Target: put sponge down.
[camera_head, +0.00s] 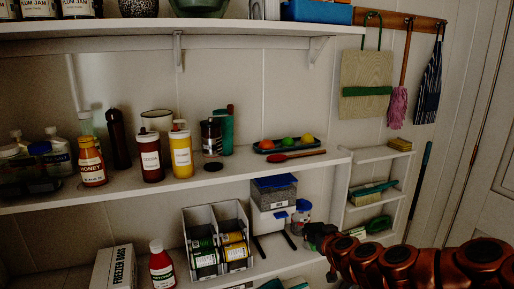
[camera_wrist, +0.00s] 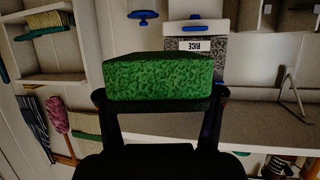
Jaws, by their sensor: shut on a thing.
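A green, rough-faced sponge (camera_wrist: 158,78) sits between the fingers of my gripper (camera_wrist: 158,97) in the wrist view, one finger at each side. My gripper (camera_head: 319,236) is shut on it. In the head view it is in front of the lower shelf's right end, beside the small white side rack. There the sponge is too dark and small to make out clearly.
The small white side rack (camera_head: 347,192) holds a yellow block (camera_head: 400,144) on top and brushes below. A rice container (camera_head: 273,192) and jar (camera_head: 301,216) stand left of my gripper.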

